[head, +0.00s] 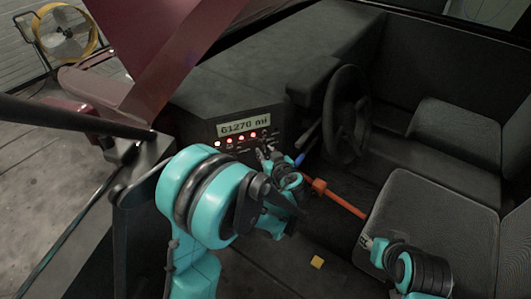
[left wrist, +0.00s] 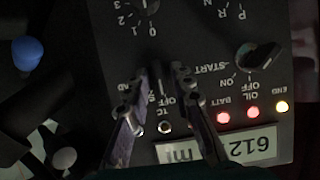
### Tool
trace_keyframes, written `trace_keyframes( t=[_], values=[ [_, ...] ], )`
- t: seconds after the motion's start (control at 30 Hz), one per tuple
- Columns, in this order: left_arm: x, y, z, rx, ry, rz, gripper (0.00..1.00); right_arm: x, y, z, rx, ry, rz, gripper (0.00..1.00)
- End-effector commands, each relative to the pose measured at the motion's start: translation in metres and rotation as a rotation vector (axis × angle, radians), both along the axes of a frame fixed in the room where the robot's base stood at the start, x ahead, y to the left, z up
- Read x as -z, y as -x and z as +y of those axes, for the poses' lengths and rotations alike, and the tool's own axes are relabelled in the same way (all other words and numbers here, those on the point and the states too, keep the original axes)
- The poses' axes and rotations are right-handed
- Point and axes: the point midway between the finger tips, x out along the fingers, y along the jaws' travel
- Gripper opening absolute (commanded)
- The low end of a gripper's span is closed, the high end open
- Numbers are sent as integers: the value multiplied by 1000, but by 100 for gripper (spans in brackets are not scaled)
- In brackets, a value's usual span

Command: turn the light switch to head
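The dark control panel (head: 236,150) has a lit display reading 61270 mi and a row of small lights. In the left wrist view it is upside down. My left gripper (head: 268,153) is at the panel, right of the lights. In the left wrist view its fingertips (left wrist: 166,72) are close together with a narrow gap, around a partly visible OFF label. A partial label ending in AD (left wrist: 122,87) is beside the left finger. The light switch is hidden or too dark between the fingertips; I cannot tell contact. My right gripper (head: 374,246) is over the seat, apart from the panel; its fingers are unclear.
An ignition knob (left wrist: 259,57) marked ON and START and a knob (left wrist: 148,5) marked 0 to 3 are close by. A steering wheel (head: 346,115), a blue-tipped lever (head: 300,159) and a red-orange lever (head: 340,199) are right of the panel. A yellow block (head: 317,262) lies on the floor.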

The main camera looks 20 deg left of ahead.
Motion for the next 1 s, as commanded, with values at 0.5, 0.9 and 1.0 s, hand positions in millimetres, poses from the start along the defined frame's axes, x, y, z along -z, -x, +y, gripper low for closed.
trace_keyframes(
  t=[0.5,0.9,1.0],
  values=[
    [0,-1,-2,1,-90,65,0,0,0,0,0,0,0,40],
    [2,-3,-5,1,-376,264,0,0,0,0,0,0,0,40],
    [2,-3,-5,0,-454,320,0,0,0,0,0,0,0,40]
  ],
)
